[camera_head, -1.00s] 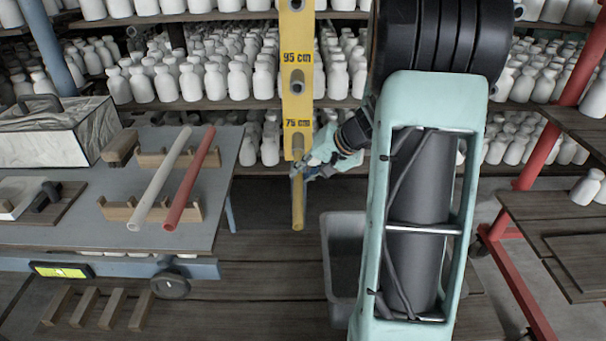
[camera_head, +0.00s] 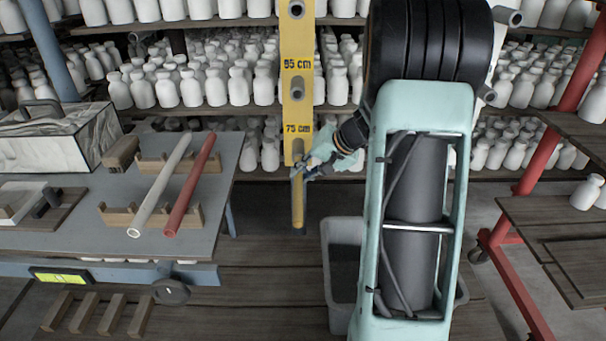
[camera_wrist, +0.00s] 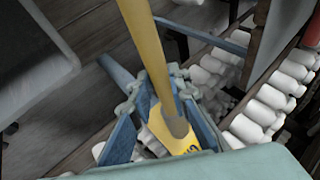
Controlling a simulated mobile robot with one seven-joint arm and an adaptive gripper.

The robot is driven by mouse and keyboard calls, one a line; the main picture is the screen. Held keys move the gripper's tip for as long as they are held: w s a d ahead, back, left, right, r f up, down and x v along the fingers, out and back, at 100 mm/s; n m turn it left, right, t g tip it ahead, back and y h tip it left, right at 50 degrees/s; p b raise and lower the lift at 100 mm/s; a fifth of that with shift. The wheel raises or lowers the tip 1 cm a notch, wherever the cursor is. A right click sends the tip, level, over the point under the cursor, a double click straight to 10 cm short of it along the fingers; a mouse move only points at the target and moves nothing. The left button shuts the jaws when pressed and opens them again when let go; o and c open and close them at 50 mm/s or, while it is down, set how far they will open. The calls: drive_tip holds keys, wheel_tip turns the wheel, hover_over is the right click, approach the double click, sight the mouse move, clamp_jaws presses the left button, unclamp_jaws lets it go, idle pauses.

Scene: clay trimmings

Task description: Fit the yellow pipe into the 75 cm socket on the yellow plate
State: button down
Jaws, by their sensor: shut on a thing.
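The yellow plate (camera_head: 297,105) stands upright in the head view, with sockets marked 95 cm and 75 cm. My gripper (camera_head: 300,171) is shut on the yellow pipe (camera_head: 298,205) just below the 75 cm label. The pipe's near end points toward the head camera. In the wrist view my gripper's fingers (camera_wrist: 153,92) hold the pipe (camera_wrist: 146,45) between them. Its far end meets the grey 75 cm socket (camera_wrist: 178,128) on the plate (camera_wrist: 183,145). I cannot tell how deep it sits, if at all; the head view hides this joint.
A white pipe (camera_head: 160,187) and a red pipe (camera_head: 190,188) lie on wooden rests on the grey table (camera_head: 60,215) at left. A grey bin (camera_head: 340,232) stands below my arm. Shelves of white bottles (camera_head: 190,83) fill the back. A red-framed rack (camera_head: 520,220) stands at right.

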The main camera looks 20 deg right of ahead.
drive_tip(key=shift+w+d, duration=0.15)
drive_tip(key=shift+w, duration=0.25)
drive_tip(key=c, duration=1.7)
unclamp_jaws()
drive_tip(key=shift+c, duration=0.2)
drive_tip(key=shift+s+r, duration=0.1)
drive_tip(key=v, duration=1.2)
